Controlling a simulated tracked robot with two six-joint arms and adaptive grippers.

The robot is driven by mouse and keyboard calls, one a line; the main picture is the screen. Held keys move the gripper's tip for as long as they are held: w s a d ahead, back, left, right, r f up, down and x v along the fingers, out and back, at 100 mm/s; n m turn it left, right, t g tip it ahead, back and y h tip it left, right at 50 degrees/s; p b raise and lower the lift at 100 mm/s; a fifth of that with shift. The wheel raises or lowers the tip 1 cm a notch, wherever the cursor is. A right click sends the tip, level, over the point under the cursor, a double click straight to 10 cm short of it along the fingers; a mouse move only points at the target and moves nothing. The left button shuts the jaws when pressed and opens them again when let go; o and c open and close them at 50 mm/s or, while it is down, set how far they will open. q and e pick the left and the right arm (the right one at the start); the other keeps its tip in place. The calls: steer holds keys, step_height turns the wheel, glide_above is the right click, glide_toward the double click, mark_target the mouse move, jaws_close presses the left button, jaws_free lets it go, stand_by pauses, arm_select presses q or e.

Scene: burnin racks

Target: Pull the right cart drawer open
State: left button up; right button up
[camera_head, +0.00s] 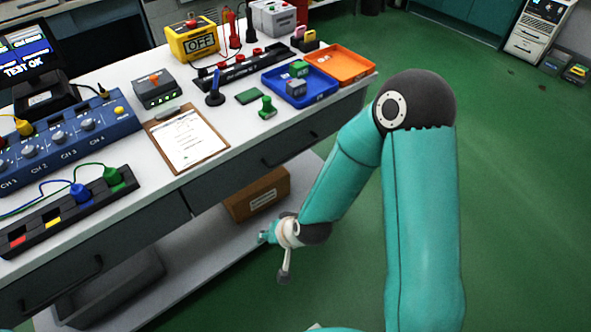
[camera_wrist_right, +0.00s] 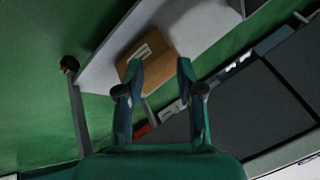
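The cart's right drawer (camera_head: 250,165) is a dark grey front under the white top. Its dark bar handle (camera_head: 290,149) is near the middle of the front. The drawer looks shut in the head view. My teal right arm comes down at the right, and its gripper (camera_head: 265,237) is low in front of the cart, below the handle and apart from it. In the right wrist view the gripper (camera_wrist_right: 159,68) has its two fingers spread with nothing held between them. The handle cannot be made out there. My left gripper is not in view.
A cardboard box (camera_head: 257,194) lies on the lower shelf (camera_head: 190,262), close to my right gripper; it also shows beyond the fingers in the wrist view (camera_wrist_right: 150,65). The left drawer (camera_head: 100,262) is beside. Trays and instruments cover the top. Green floor is clear at right.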

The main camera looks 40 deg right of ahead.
steer(key=w+d+m+t+h+b, duration=0.2)
steer(key=w+d+m+t+b, duration=0.15)
steer(key=b, duration=0.25)
arm_select(q)
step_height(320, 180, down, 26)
steer(key=b, duration=1.7)
arm_select(e)
steer(key=m+t+h+p, duration=0.5)
steer(key=m+t, duration=0.1)
steer(key=m, duration=0.5)
glide_toward(296, 152)
steer(key=shift+n, duration=0.25)
steer(key=p+x, duration=1)
steer(key=shift+s+f, duration=0.1)
steer(key=shift+f, duration=0.1)
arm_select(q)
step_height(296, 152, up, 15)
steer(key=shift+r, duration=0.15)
arm_select(e)
steer(key=shift+w+d+f, duration=0.15)
steer(key=shift+w, duration=0.15)
steer(key=shift+c, duration=0.3)
